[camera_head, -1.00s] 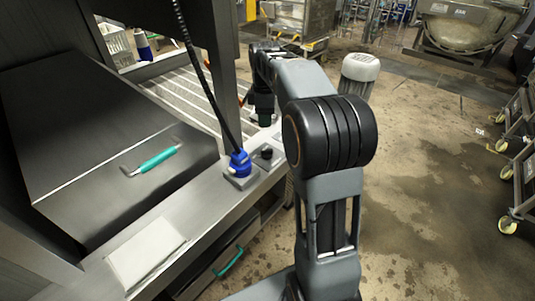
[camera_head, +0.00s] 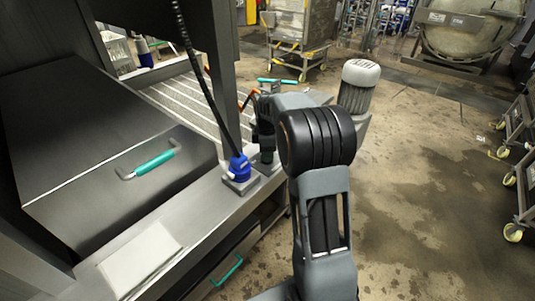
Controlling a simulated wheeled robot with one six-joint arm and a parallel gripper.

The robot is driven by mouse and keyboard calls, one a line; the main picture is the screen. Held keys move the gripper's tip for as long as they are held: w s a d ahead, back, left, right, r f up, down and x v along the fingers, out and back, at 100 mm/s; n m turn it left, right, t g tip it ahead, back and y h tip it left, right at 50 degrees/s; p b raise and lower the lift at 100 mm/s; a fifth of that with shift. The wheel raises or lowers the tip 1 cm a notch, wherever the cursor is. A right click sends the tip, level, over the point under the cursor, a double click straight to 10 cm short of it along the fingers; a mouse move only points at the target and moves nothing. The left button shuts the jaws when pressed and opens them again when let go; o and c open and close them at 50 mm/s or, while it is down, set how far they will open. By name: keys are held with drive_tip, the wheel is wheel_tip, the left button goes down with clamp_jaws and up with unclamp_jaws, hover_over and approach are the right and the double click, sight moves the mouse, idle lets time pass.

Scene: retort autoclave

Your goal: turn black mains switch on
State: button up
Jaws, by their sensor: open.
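The black mains switch, seen a moment ago as a dark knob on the grey ledge just right of the blue plug, is now hidden behind my gripper and arm. My gripper (camera_head: 266,153) points down over that spot, close to the ledge. It is open, but its fingertips are small and dark, so I cannot tell whether they touch the knob. The blue plug (camera_head: 238,168) with its black cable sits on a grey socket box just left of my gripper.
A steel lid with a teal handle (camera_head: 148,165) lies to the left. A pale sheet (camera_head: 140,262) lies on the ledge (camera_head: 200,212) in front. An upright steel post (camera_head: 222,85) stands behind the plug. Wheeled racks (camera_head: 520,190) stand far right.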

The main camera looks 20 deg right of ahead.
drive_tip(key=shift+f, duration=0.35)
clamp_jaws()
